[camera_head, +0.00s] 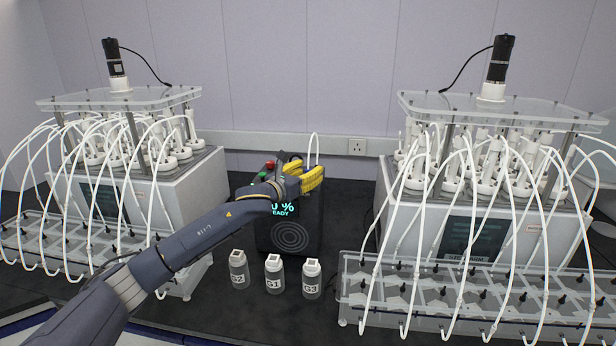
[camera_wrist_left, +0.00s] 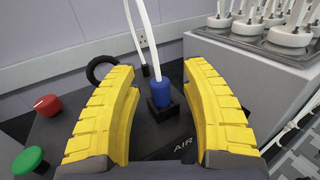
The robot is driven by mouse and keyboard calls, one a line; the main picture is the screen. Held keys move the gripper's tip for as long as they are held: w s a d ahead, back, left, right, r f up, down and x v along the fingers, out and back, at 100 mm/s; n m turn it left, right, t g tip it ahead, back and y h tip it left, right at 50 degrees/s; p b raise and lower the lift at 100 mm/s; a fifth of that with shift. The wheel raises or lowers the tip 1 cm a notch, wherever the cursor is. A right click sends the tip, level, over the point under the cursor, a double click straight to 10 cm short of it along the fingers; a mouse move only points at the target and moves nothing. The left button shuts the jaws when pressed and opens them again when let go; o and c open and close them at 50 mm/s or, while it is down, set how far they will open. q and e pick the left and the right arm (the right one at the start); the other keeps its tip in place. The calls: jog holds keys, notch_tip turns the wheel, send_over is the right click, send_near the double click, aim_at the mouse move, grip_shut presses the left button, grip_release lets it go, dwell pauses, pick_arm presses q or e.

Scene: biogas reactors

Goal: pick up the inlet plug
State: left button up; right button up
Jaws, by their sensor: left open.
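The inlet plug seems to be the blue plug (camera_wrist_left: 168,84) with a white tube rising from it. In the left wrist view it stands upright over a black square socket on a dark box marked "AIR". My left gripper (camera_wrist_left: 160,78) is open, its yellow fingers on either side of the plug, with a visible gap to each. In the head view, my left gripper (camera_head: 311,176) is over the back of the dark box (camera_head: 290,236), and the plug is hidden there; only a white tube loop (camera_head: 313,139) shows above the fingers. My right gripper is not in view.
A red button (camera_wrist_left: 47,104) and a green button (camera_wrist_left: 30,160) sit left of the fingers. A black ring (camera_wrist_left: 103,66) is behind. Three small bottles (camera_head: 274,274) stand before the box. Reactor units with tubes stand left (camera_head: 140,190) and right (camera_head: 478,235).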

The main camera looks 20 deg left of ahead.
pick_arm(q)
jog(key=shift+c, duration=0.6)
grip_shut()
jog(key=shift+r, duration=0.1)
